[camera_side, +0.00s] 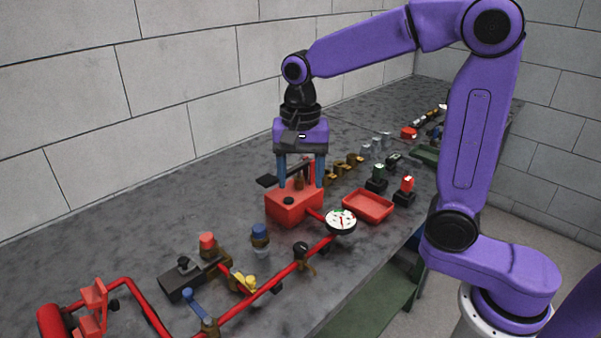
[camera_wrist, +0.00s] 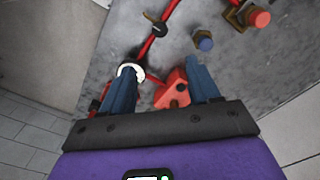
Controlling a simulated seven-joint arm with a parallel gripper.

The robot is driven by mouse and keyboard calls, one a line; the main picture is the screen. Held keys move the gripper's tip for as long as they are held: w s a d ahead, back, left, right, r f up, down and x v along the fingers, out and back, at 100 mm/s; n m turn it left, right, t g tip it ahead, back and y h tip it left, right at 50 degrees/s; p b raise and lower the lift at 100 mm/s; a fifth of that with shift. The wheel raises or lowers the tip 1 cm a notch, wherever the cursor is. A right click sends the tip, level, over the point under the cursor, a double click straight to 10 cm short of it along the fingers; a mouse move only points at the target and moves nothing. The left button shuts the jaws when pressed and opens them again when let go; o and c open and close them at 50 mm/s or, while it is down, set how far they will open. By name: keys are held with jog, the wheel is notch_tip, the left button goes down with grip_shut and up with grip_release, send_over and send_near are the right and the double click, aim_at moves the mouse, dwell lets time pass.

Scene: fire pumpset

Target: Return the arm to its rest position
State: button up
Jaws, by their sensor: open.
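My gripper (camera_side: 302,170) is on the purple arm, pointing down above the red box (camera_side: 290,208) on the grey bench. Its two blue fingers are spread apart. In the wrist view my gripper (camera_wrist: 160,92) shows both fingers open, with the red box (camera_wrist: 172,95) between and beyond them and nothing visibly held. In the side view the fingertips overlap the top of the red box; I cannot tell whether they touch it. A white round gauge (camera_side: 341,221) on the red pipe sits to the right of the box.
A red pipe (camera_side: 268,286) with valves runs along the front of the bench (camera_side: 110,235). A red tray (camera_side: 368,205) and small green and red parts stand to the right. Several brass fittings (camera_side: 345,165) line up behind. A block wall (camera_side: 160,80) stands behind the bench.

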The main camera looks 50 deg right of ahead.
jog(key=shift+s, duration=0.1)
dwell(0.3)
jog(key=s+d+f+n, duration=0.2)
jog(key=s+n, duration=0.9)
jog(key=s+d+f+n, duration=0.3)
jog(key=s+n, duration=0.7)
jog(key=s, duration=0.2)
jog(key=shift+d+f+n, duration=0.2)
jog(key=shift+d+n, duration=0.15)
jog(key=shift+n, duration=0.05)
